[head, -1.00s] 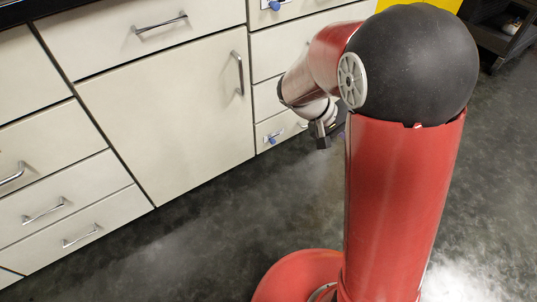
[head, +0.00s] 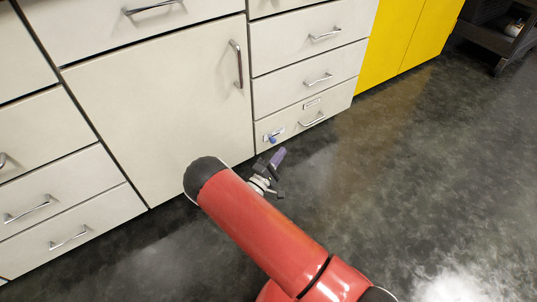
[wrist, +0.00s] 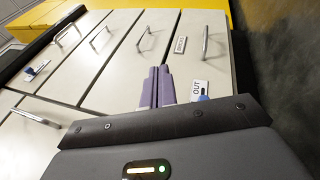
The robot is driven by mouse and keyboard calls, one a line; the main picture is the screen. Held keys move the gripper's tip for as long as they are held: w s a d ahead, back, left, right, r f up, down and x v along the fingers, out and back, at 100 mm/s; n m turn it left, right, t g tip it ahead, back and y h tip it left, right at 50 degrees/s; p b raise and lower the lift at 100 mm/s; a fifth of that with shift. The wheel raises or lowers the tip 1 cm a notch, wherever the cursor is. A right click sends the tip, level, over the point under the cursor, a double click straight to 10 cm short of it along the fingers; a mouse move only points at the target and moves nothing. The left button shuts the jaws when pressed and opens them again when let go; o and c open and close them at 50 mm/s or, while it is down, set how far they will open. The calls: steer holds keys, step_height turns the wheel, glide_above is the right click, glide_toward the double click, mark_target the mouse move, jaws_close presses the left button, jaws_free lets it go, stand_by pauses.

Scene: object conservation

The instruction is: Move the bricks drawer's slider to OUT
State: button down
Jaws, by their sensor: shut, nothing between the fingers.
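The bricks drawer (head: 300,122) is the bottom drawer of the right-hand column. It looks closed and has a bar handle (head: 312,119) and a small label (head: 312,103), which shows in the wrist view as a plate (wrist: 180,45). Its slider is a blue knob (head: 272,139) on a white plate at the drawer's left end. In the wrist view the blue knob (wrist: 203,98) is beside the word OUT, partly hidden by my gripper's body; its exact setting is unclear. My gripper (head: 280,154) has purple fingers (wrist: 157,86), shut and empty, near the drawer front beside the slider.
Other drawers with bar handles (head: 318,79) are above. A large cupboard door (head: 165,110) is to the left and a yellow cabinet (head: 400,35) to the right. Another slider plate (wrist: 36,71) shows at the wrist view's left. The dark floor (head: 420,160) is clear on the right.

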steer(key=s+a+f+n+t+y, duration=0.1)
steer(key=a+f+n+t+y, duration=0.1)
steer(key=a+f+n+y, duration=0.1)
steer(key=s+a+f+n+t+y+b, duration=0.1)
steer(key=a+f+n+t+y, duration=0.1)
steer(key=a+f+n+y, duration=0.2)
step_height(320, 180, down, 6)
steer(key=n+y, duration=0.1)
steer(key=y, duration=0.2)
steer(key=shift+s+a+f+t+y, duration=0.25)
steer(key=shift+s+a+t+y, duration=0.05)
steer(key=shift+s+y, duration=0.1)
steer(key=shift+w, duration=0.1)
steer(key=b, duration=0.2)
glide_toward(270, 139)
steer(key=w+a, duration=0.2)
steer(key=w, duration=0.1)
steer(key=shift+a+f, duration=0.3)
steer(key=shift+w+d+r, duration=0.45)
steer(key=shift+w+d, duration=0.05)
steer(key=shift+d, duration=0.2)
steer(key=shift+w+d+r, duration=0.45)
steer(key=shift+d, duration=0.25)
steer(key=shift+d, duration=0.15)
